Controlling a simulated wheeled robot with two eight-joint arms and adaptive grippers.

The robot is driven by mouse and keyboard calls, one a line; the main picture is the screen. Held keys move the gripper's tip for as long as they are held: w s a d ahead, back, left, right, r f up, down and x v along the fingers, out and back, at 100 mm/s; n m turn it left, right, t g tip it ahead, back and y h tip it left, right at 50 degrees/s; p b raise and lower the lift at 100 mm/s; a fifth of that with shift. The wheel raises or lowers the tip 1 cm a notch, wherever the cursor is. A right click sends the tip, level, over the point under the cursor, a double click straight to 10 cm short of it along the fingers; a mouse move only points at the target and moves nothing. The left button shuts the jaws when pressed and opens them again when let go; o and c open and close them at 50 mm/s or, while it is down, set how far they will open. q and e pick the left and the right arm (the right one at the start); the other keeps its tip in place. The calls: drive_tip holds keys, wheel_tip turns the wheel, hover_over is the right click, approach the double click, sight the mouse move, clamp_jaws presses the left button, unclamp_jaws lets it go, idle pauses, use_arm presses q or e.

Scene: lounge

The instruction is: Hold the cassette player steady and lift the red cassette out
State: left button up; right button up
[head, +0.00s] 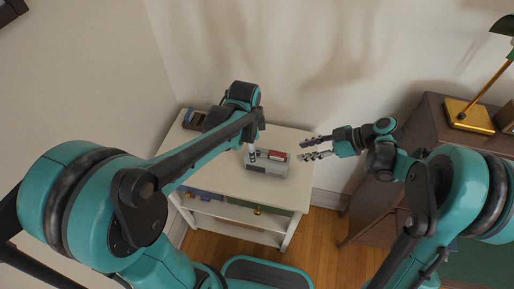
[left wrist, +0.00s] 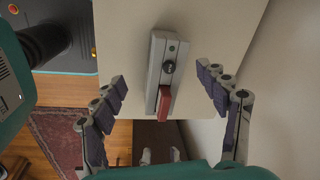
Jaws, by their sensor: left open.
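The grey cassette player (head: 267,167) lies on the white table; in the left wrist view the player (left wrist: 156,62) runs lengthwise between my left fingers. The red cassette (head: 279,156) sits at the player's right end on top; in the left wrist view the cassette (left wrist: 164,103) shows at the player's lower end. My left gripper (left wrist: 163,84) is open above the player, its fingers apart from it on both sides; the arm partly hides it in the head view. My right gripper (head: 300,150) is open and empty just right of the cassette, fingers pointing at it.
A dark brown cabinet (head: 440,115) with a brass lamp (head: 470,112) stands at the right. Walls close off the back and left.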

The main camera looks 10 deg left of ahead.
sight(257, 152)
use_arm(q)
drive_tip(key=w+f+m, duration=0.1)
drive_tip(key=f+m, duration=0.1)
drive_tip(key=f, duration=0.1)
drive_tip(key=w+d+f+m+g, duration=0.1)
drive_tip(key=shift+w+f, duration=0.2)
drive_tip(key=shift+w, duration=0.15)
drive_tip(key=shift+w+d+f+m+g, duration=0.15)
drive_tip(key=shift+f+m+g, duration=0.15)
drive_tip(key=shift+f+m, duration=0.3)
wheel_tip(257, 152, down, 8)
drive_tip(key=shift+r, duration=0.15)
